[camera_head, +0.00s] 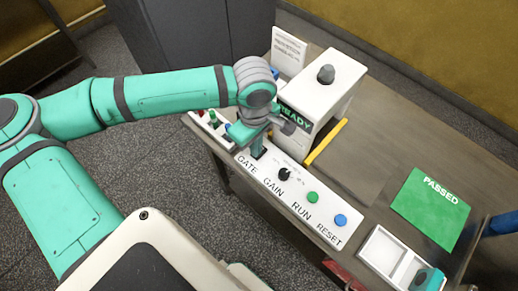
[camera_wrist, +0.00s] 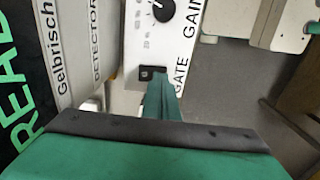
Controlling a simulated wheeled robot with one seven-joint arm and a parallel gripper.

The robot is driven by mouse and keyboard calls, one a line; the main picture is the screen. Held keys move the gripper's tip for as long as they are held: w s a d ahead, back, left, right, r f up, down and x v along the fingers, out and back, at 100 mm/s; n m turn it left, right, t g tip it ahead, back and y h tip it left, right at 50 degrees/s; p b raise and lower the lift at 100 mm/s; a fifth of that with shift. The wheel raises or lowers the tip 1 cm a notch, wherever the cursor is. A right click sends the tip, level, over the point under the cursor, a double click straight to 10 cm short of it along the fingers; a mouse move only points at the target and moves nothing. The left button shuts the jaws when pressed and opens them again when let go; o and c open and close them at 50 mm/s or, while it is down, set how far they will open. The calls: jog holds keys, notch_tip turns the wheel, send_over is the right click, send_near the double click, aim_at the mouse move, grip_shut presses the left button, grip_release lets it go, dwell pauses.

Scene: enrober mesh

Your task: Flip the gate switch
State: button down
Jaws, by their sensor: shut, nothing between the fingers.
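The gate switch (camera_wrist: 147,73) is a small black rocker on the white control panel (camera_head: 322,229), beside the word GATE. In the wrist view my gripper (camera_wrist: 164,85) is shut and empty, its fingertips right at the switch's edge. I cannot tell whether they touch it. In the head view my gripper (camera_head: 256,152) points down at the panel above the GATE label, and it hides the switch there.
Along the panel sit the black gain knob (camera_head: 284,174), the green run button (camera_head: 312,197) and the blue reset button (camera_head: 341,220). The white detector housing (camera_head: 335,85) with a READY display stands behind. A green PASSED mat (camera_head: 430,208) and a white tray (camera_head: 378,250) lie to the right.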

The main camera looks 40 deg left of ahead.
notch_tip(320, 180, up, 6)
dwell(0.8)
jog(key=shift+a, duration=0.1)
dwell(0.4)
